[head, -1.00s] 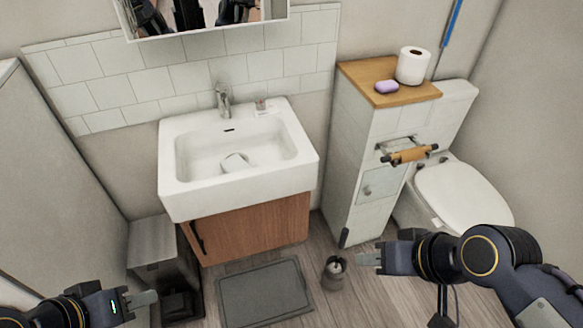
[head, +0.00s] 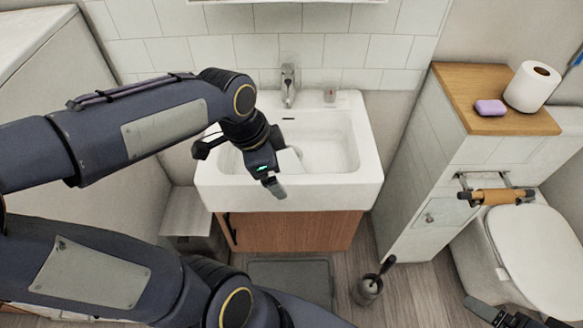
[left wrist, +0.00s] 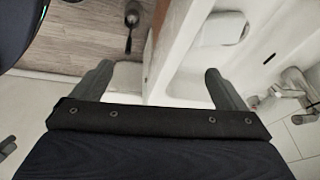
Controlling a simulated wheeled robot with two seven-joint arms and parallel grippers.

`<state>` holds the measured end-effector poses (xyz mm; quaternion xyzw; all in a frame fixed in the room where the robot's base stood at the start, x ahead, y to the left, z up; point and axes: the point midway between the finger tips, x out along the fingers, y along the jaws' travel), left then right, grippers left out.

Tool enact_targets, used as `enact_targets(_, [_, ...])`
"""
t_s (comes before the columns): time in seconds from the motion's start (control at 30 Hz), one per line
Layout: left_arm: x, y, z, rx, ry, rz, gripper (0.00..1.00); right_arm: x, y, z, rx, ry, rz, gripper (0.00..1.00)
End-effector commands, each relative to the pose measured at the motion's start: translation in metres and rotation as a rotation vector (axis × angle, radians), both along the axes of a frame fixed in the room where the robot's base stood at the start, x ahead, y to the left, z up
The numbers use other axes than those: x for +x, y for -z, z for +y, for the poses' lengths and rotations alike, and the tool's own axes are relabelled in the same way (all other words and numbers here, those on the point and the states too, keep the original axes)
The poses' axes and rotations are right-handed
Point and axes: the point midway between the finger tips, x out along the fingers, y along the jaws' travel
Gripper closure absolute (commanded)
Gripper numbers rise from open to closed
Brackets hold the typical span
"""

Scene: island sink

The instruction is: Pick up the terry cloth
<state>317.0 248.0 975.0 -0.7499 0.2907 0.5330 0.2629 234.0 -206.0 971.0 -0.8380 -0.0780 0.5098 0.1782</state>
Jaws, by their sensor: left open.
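A small whitish, rounded item (left wrist: 222,28) lies in the sink basin in the left wrist view; it may be the terry cloth, but its texture is too blurred to tell. In the head view it is mostly hidden behind my left gripper. My left gripper (head: 275,187) is over the front part of the basin in the head view. In the left wrist view its two fingers (left wrist: 160,84) are wide apart with nothing between them, and the sink's rim passes below the gap. My right gripper (head: 482,310) shows only partly at the bottom right; its jaw state is unclear.
The white sink (head: 365,190) stands on a wooden cabinet (head: 300,230), with a faucet (head: 289,85) at the back. A tiled cabinet to the right bears a purple soap (head: 490,107) and a toilet roll (head: 532,87). A toilet brush (head: 368,288) and grey mat stand below.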

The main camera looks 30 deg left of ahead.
Motion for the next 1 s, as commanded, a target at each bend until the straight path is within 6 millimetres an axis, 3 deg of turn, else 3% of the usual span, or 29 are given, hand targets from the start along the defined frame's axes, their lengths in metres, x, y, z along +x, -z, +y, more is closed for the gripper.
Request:
enact_targets(0.03, [0.021,0.017,0.006,0.067,0.17,0.024,0.06,0.0,0.01,0.0,0.0,0.0,0.0,0.11])
enact_targets(0.2, [0.079,0.059,0.022,0.234,0.747,0.075,0.06,0.0,0.024,0.0,0.0,0.0,0.0,0.11])
enact_targets(0.4, [0.122,0.101,0.031,0.302,1.205,0.107,0.06,0.0,0.033,0.0,0.0,0.0,0.0,0.11])
enact_targets(0.6, [0.135,0.117,0.033,0.315,1.368,0.115,0.06,0.0,0.034,0.0,0.0,0.0,0.0,0.11])
enact_targets(0.77, [0.135,0.126,0.033,0.317,1.377,0.116,0.06,0.0,0.036,0.0,0.0,0.0,0.0,0.11])
enact_targets(1.0, [0.136,0.154,0.033,0.314,1.376,0.115,0.06,0.0,0.038,0.0,0.0,0.0,0.0,0.11])
